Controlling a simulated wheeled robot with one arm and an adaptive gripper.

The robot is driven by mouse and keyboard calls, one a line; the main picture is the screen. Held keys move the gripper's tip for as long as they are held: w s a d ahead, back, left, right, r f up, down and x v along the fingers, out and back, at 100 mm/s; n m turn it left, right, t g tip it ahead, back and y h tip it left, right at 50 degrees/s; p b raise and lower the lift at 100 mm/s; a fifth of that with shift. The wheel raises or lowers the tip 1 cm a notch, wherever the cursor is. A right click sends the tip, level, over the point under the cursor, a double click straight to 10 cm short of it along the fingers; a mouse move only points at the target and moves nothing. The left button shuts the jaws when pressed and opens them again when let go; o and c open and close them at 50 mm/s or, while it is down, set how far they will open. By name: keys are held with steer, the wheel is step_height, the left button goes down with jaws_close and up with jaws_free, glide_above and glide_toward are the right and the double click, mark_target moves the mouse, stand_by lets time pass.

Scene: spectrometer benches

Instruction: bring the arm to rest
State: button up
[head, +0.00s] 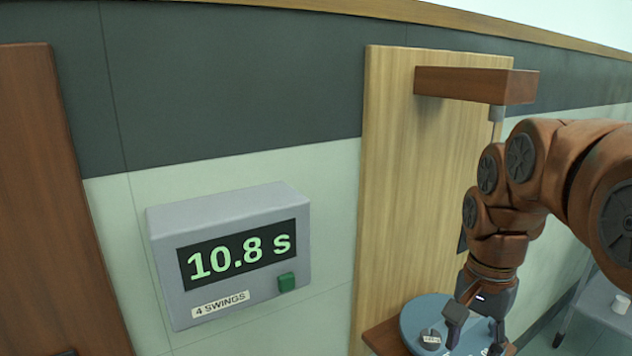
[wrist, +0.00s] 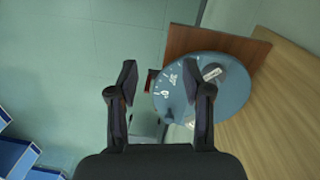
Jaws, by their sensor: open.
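My arm comes in from the right of the head view and bends down. My gripper (head: 474,336) points down over a round blue disc (head: 420,308) at the bottom of that view. In the wrist view my gripper (wrist: 159,80) is open, with nothing between its fingers. The blue disc (wrist: 236,98) lies to the right there, partly behind the right finger, and has white marks on it. A small dark weight (head: 430,337) with a pale label is on the disc, left of my gripper. I cannot tell how near the fingertips are to the disc.
A grey timer box (head: 230,210) reads 10.8 s, with a "4 SWINGS" label and a green button (head: 287,282). A tall wooden board (head: 405,180) carries a brown bracket (head: 465,84) beside my arm. A grey cart (head: 600,312) stands at lower right. Blue bins (wrist: 15,155) show at lower left.

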steer(key=s+a+f+n, duration=0.1)
steer(key=s+f+n, duration=0.2)
steer(key=s, duration=0.3)
steer(key=s+a+f+n+p, duration=0.1)
steer(key=s+a+f+n, duration=0.1)
steer(key=s, duration=0.4)
steer(key=s+a+f+n+g+p, duration=0.1)
steer(key=s+a+f+n, duration=0.1)
steer(key=s+f+n, duration=0.2)
steer(key=shift+s+a+n, duration=0.2)
steer(key=shift+s+n, duration=0.1)
steer(key=shift+s, duration=0.65)
stand_by(0.4)
